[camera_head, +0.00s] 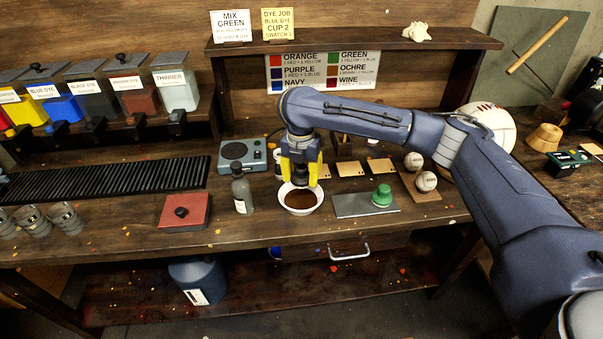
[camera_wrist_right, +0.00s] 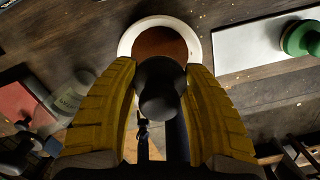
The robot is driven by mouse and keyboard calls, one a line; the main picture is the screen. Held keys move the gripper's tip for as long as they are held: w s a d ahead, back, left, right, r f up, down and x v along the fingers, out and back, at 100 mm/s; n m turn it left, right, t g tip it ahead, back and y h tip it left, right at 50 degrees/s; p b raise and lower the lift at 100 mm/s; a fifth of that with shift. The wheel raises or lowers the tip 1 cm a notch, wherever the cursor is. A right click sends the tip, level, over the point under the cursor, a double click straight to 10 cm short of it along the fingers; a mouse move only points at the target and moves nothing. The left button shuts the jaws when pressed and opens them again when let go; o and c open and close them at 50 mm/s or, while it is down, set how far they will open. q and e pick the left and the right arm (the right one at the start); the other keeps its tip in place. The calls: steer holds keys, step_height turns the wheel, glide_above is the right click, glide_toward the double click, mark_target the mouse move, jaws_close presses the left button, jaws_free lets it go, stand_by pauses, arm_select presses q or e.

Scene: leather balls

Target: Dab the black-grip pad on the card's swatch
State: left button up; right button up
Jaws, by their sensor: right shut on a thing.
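My right gripper (camera_head: 301,178) is shut on the black grip (camera_wrist_right: 160,88) of a pad, just above a white bowl (camera_head: 286,208) of brown liquid (camera_wrist_right: 160,43). The pad's lower face is hidden, so I cannot tell whether it touches the liquid. A yellow card (camera_head: 278,24) on the shelf reads dye job, blue dye, cup 2, swatch 1. Tan swatches (camera_head: 350,169) lie in a row behind the bowl, partly covered by the gripper at the left end. My left gripper is not in view.
A green-knobbed pad (camera_head: 382,195) stands on a grey slab (camera_head: 350,206) to the right. A grey bottle (camera_head: 242,193) and a red box (camera_head: 184,211) stand to the left. Leather balls (camera_head: 426,181) sit beyond the slab. A blue-grey device (camera_head: 242,155) stands behind the bottle.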

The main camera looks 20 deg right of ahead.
mark_target(302, 201)
steer(key=shift+f, duration=4.05)
steer(key=shift+f, duration=0.1)
steer(key=shift+r, duration=3.35)
steer(key=shift+c, duration=0.2)
steer(key=shift+r, duration=0.1)
steer(key=shift+r, duration=1.9)
steer(key=shift+f, duration=0.1)
